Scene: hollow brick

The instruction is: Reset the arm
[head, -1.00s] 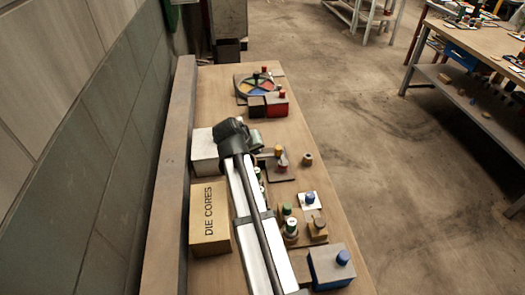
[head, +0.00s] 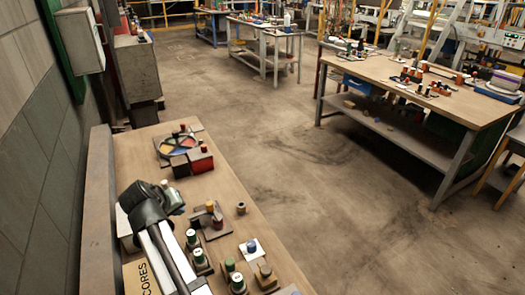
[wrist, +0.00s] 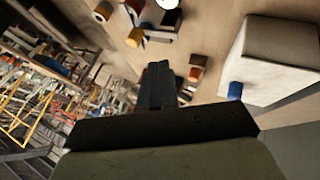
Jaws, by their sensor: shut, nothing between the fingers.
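My arm (head: 165,250) reaches up from the bottom of the head view over the left side of the wooden bench (head: 265,245). Its black wrist (head: 150,203) is above the bench, in front of a pale box (head: 125,228). The fingers cannot be made out in the head view. In the wrist view my gripper (wrist: 157,72) shows its dark fingers together, with nothing between them. The camera looks at a tilt across the bench top.
A colour-sectored wheel (head: 178,146) and a red block (head: 200,160) stand beyond my wrist. Several knobbed blocks, one with a blue knob (head: 251,246), stand right of the arm. A cardboard box (head: 138,278) is at lower left. Open floor (head: 330,200) lies right of the bench.

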